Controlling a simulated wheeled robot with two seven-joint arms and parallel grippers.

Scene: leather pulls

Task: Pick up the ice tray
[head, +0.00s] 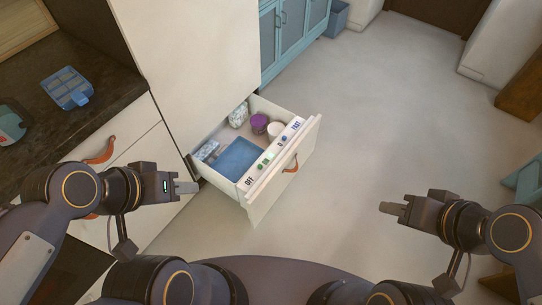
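A blue tray with several compartments and a tab at one end, which looks like the ice tray (68,89), lies on the dark counter at the upper left. My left gripper (187,187) is in front of the open drawer's left side, below and to the right of the tray and well apart from it. My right gripper (390,208) is over the open floor at the right, far from the tray. Each gripper's fingers show as one bar, so I cannot tell whether they are open or shut. I see nothing held in either.
An open drawer (283,170) holds a flat blue item (238,158), a purple-lidded tub (259,122), a white tub (276,130) and wrapped packs. The floor (400,110) at right is clear.

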